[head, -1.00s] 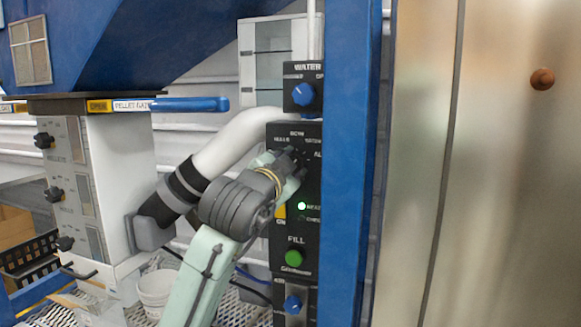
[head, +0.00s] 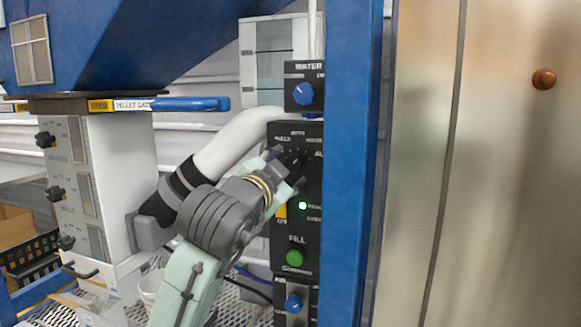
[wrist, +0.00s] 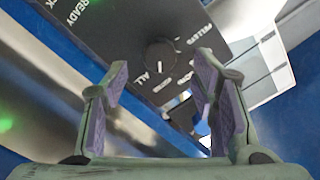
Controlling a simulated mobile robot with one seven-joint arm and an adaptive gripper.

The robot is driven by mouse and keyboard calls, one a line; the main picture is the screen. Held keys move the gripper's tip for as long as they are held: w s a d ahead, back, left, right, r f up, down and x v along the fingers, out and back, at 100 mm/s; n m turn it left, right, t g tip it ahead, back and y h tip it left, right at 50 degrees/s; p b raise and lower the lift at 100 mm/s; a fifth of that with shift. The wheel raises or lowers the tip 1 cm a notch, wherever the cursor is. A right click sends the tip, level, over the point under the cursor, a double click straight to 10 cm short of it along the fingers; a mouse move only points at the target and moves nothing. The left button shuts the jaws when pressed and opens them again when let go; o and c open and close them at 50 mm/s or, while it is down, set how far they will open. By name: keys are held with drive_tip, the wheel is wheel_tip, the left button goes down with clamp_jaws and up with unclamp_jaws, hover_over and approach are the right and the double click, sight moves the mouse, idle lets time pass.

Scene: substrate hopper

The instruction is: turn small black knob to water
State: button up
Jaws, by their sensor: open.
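The small black knob (wrist: 160,55) is round, with a pale pointer mark, on the black control panel (wrist: 115,40). In the wrist view its mark points roughly toward the "ALL" label; the exact angle is hard to tell. My gripper (wrist: 161,70) is open, with one purple-padded finger on each side of the knob's place in the picture. I cannot tell whether the fingers touch it. In the head view my gripper (head: 288,168) is at the upper part of the panel (head: 310,225), and it mostly hides the knob. Nothing shows held.
Above is a separate blue knob (head: 303,94) on a box marked "WATER". A blue post (head: 350,180) stands close on the right. A white pipe (head: 235,140) runs behind my arm.

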drive_tip(key=v, duration=0.7)
drive_tip(key=shift+s, duration=0.3)
drive_tip(key=shift+a+r, duration=0.1)
drive_tip(key=shift+a, duration=0.1)
